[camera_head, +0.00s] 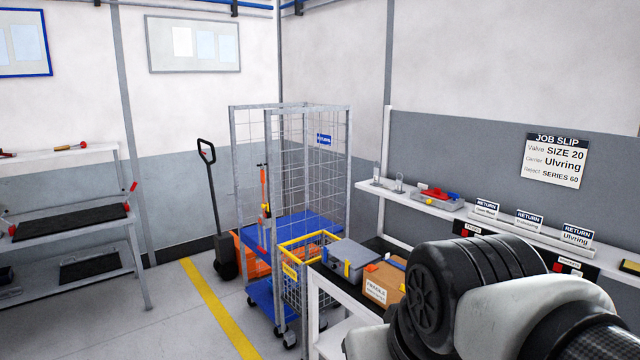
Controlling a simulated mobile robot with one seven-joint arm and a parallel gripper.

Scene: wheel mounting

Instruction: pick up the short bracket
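I cannot make out the short bracket for certain. Two small upright grey pieces stand at the left end of the white wall shelf (366,187): a thin one (377,171) and a shorter one (399,183) to its right. They are too small to tell whether either is a bracket. My arm, with black ribbed and white links, fills the lower right and hides part of the bench. My gripper is not in view.
A cardboard box (383,283) and grey case (345,258) sit below.

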